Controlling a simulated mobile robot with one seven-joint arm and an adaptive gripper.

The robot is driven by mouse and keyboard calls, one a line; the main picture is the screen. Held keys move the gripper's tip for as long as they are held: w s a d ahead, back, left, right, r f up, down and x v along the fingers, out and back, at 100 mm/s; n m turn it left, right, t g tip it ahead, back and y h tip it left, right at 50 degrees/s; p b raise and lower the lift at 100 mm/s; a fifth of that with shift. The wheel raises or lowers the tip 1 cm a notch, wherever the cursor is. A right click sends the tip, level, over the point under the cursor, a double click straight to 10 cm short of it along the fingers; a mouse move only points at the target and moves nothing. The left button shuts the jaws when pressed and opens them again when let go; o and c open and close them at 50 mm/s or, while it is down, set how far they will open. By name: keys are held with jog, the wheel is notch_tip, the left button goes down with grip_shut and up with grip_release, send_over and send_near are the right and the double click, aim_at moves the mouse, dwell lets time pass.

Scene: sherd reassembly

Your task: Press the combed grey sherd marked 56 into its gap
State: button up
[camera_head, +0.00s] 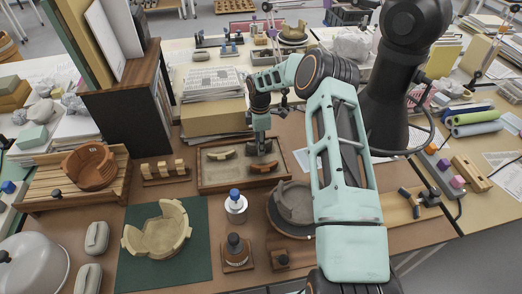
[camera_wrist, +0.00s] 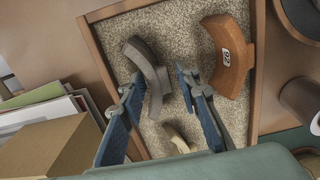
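A grey curved sherd (camera_wrist: 154,78) lies in the sand tray in the wrist view. No number or combing can be made out on it. My gripper (camera_wrist: 160,82) is open above it, one finger on each side, apparently not closed on it. In the head view my gripper (camera_head: 262,148) points down into the tray and largely hides the grey sherd. A grey round vessel (camera_head: 295,203), likely the one with the gap, stands right of the tray's front. My arm hides part of it, and I cannot make out the gap.
The sand tray (camera_head: 203,184) also holds an orange labelled sherd (camera_wrist: 230,55) and a cream sherd (camera_wrist: 176,138). A cream pot (camera_head: 157,240) stands on a green mat (camera_head: 200,268). A blue-capped bottle (camera_head: 235,207) and dark jar (camera_head: 237,248) stand before the tray. A stacked box (camera_head: 212,118) is behind it.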

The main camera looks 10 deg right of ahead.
grip_shut()
jog(key=shift+r+p, duration=1.3)
jog(key=shift+r, duration=2.25)
